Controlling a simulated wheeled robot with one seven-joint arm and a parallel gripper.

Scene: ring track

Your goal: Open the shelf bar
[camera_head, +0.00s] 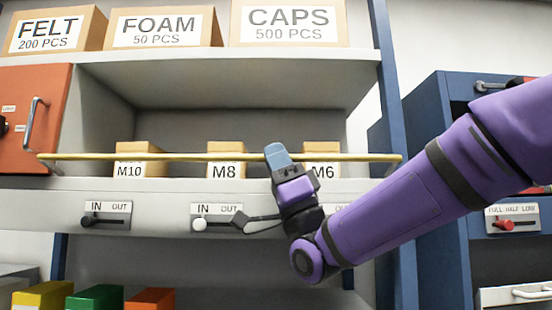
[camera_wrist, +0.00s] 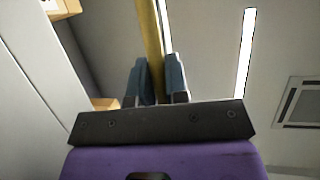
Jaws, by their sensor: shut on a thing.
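The shelf bar (camera_head: 200,157) is a thin yellow rod lying across the front of the middle shelf, from near the orange door on the left to the blue post on the right. My gripper (camera_head: 278,157) is at the bar, right of its middle, and is shut on it. In the wrist view the bar (camera_wrist: 150,40) runs between the two blue-grey fingers of the gripper (camera_wrist: 158,82). The gripper hides a short piece of the bar.
Boxes M10 (camera_head: 139,168), M8 (camera_head: 227,168) and M6 (camera_head: 322,170) stand behind the bar. An orange door (camera_head: 35,120) with a handle is at left. Slider switches (camera_head: 107,220) sit below the shelf. A blue cabinet (camera_head: 430,130) stands at right.

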